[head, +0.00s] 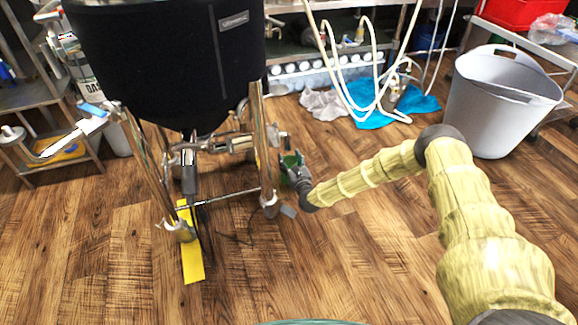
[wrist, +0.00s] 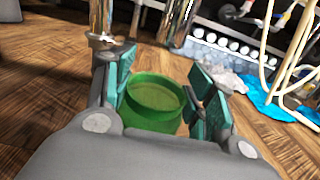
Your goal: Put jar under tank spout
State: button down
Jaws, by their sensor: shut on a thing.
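A green jar (wrist: 154,103) with an open top sits between the finger pads of my gripper (wrist: 160,95) in the wrist view. My gripper is shut on it. In the head view my gripper (head: 291,168) is at the right side of the tank's legs, low above the wooden floor, and the jar is mostly hidden by it. The black jacketed tank (head: 165,55) stands on metal legs at the upper left. Metal valves and pipework (head: 225,146) sit beneath its cone, left of my gripper. I cannot tell which fitting is the spout.
A yellow strip (head: 192,255) lies on the floor beneath the tank. A grey tub (head: 500,98) stands at the right. A blue cloth (head: 385,108) and pale hoses (head: 345,75) lie behind. The floor in front is clear.

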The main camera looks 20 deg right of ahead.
aim_at(287, 159)
jog(key=shift+w+a+b, duration=0.1)
jog(key=shift+w+b, duration=0.3)
jog(key=shift+w, duration=0.7)
jog(key=shift+w+f+b, duration=0.3)
jog(key=shift+b, duration=0.1)
notch_tip(287, 159, down, 3)
jog(key=shift+r+b, duration=0.1)
jog(key=shift+b, duration=1.1)
jog(key=c, duration=0.5)
grip_release()
jog(key=shift+c, duration=0.2)
